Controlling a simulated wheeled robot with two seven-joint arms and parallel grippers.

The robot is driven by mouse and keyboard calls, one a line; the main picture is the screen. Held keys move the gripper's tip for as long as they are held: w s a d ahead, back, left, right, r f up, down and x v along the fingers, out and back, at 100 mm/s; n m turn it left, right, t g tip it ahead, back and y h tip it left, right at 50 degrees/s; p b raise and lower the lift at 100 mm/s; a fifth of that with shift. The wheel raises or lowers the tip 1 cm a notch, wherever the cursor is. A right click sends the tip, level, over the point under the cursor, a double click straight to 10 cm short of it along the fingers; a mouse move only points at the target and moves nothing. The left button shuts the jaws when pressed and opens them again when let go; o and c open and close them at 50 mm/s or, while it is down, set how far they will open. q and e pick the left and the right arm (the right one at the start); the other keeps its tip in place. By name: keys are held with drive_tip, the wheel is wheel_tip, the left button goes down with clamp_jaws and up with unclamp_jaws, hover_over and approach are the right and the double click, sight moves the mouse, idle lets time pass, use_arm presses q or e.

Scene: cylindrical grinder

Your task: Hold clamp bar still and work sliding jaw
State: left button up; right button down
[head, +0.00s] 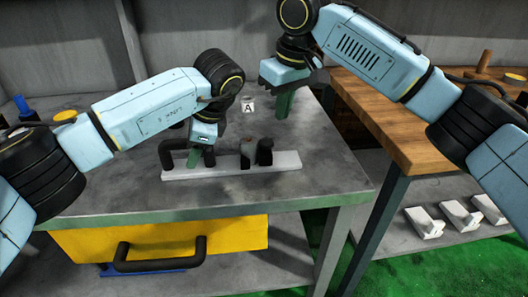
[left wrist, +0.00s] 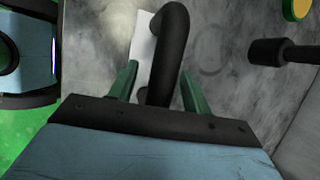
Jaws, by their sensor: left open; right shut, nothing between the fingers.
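The clamp bar (head: 235,168) is a pale flat strip lying on the grey bench; its end also shows in the left wrist view (left wrist: 142,42). A black curved handle (head: 170,148) stands at its left end. Two dark upright pieces stand further right on the bar, one (head: 246,152) with a brownish top and one black (head: 265,152); I cannot tell which is the sliding jaw. My left gripper (head: 203,156) is open at the handle, which appears between its green fingers in the left wrist view (left wrist: 160,88). My right gripper (head: 283,104) is shut and empty, above the bench behind the bar.
A small cube marked A (head: 248,105) sits behind the bar. A yellow drawer (head: 180,240) with a black handle is under the bench front. A wooden-topped table (head: 390,120) stands at right, with several pale blocks on a lower shelf. The bench right of the bar is clear.

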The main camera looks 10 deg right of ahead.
use_arm(q)
drive_tip(key=v, duration=1.2)
